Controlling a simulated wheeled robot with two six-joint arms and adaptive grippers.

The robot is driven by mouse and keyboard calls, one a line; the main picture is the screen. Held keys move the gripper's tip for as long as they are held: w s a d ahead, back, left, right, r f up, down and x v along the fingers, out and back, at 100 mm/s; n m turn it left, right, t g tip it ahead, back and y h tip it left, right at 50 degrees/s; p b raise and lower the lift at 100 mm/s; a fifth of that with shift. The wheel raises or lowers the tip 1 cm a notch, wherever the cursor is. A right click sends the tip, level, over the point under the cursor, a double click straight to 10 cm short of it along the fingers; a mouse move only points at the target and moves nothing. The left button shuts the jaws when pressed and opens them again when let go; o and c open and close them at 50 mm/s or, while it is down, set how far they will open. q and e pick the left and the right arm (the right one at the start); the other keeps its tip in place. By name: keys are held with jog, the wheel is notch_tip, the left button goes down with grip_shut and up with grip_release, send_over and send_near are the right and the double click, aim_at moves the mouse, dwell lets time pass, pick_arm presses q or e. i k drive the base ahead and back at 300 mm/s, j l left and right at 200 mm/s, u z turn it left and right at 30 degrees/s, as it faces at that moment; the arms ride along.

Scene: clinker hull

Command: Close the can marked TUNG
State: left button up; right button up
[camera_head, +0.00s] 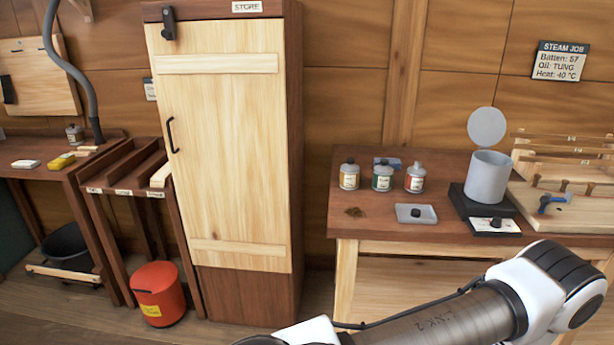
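The left and middle cans have dark tops. The right can has a paler grey top, and I cannot tell whether it is a cap or a bare neck. A small dark round piece (416,212) lies in a shallow grey tray (402,218) in front. Neither gripper is in view.
A grey pot (488,178) with a raised round lid (487,127) stands on a dark base right of the cans. A sign (561,61) reads "Oil: TUNG". A similar can (75,134) stands on the left bench. My arm link crosses the lower right.

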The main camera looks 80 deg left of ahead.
aim_at(416, 178)
jog(key=i+j+u, duration=0.1)
jog(key=j+u, duration=0.35)
jog(key=i+j+u, duration=0.2)
jog(key=u, duration=0.25)
jog(key=i+j+u, duration=0.2)
jog(key=u, duration=0.3)
jog(key=i+j+u, duration=0.25)
jog(key=u, duration=0.2)
jog(key=i, duration=0.15)
